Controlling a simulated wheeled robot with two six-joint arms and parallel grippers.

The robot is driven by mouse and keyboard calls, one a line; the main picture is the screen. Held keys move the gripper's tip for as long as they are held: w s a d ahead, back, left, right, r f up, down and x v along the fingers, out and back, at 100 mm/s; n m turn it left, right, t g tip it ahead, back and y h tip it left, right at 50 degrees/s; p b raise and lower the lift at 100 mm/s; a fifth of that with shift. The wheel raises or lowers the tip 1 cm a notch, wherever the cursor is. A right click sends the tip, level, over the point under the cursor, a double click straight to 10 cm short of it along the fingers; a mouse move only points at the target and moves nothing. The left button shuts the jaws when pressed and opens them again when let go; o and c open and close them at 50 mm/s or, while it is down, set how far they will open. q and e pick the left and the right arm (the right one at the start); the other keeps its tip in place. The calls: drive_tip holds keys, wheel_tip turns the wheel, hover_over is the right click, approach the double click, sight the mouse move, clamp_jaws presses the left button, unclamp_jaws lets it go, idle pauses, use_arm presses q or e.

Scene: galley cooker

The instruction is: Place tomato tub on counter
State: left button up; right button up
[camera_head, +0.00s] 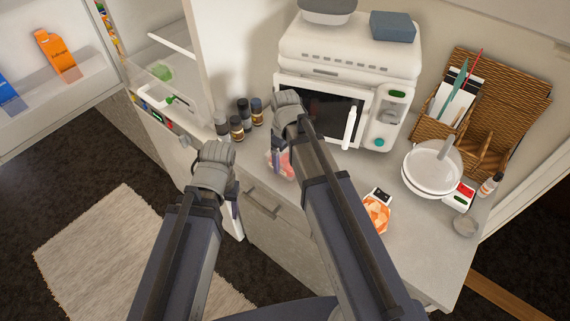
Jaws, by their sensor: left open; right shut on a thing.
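The tomato tub (286,165) looks like a small clear tub with pinkish-red contents, near the counter's front edge below the microwave. My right gripper (277,161) is shut on it, pointing down, and my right arm hides part of both. I cannot tell whether the tub touches the counter (335,185). My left gripper (236,210) is open and empty, low in front of the cabinet to the left of the tub, and is mostly hidden behind its own wrist.
A white microwave (345,65) stands at the back. Several dark-lidded jars (240,122) stand left of it. An open fridge (160,60) is at left. Bare counter shows around the orange container.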

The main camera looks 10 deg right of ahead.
sight(285, 155)
drive_tip(key=shift+f, duration=0.2)
drive_tip(key=o, duration=1.3)
drive_tip(key=shift+c, duration=0.2)
drive_tip(key=shift+r, duration=0.1)
wheel_tip(285, 155, up, 12)
drive_tip(key=p, duration=1.2)
drive_tip(key=s+a+m, duration=0.2)
drive_tip(key=s+a, duration=0.2)
drive_tip(key=s, duration=0.3)
drive_tip(key=s+a+m+h, duration=0.1)
drive_tip(key=s+a, duration=0.3)
drive_tip(key=s, duration=0.3)
drive_tip(key=shift+m, duration=0.4)
drive_tip(key=shift+r, duration=0.1)
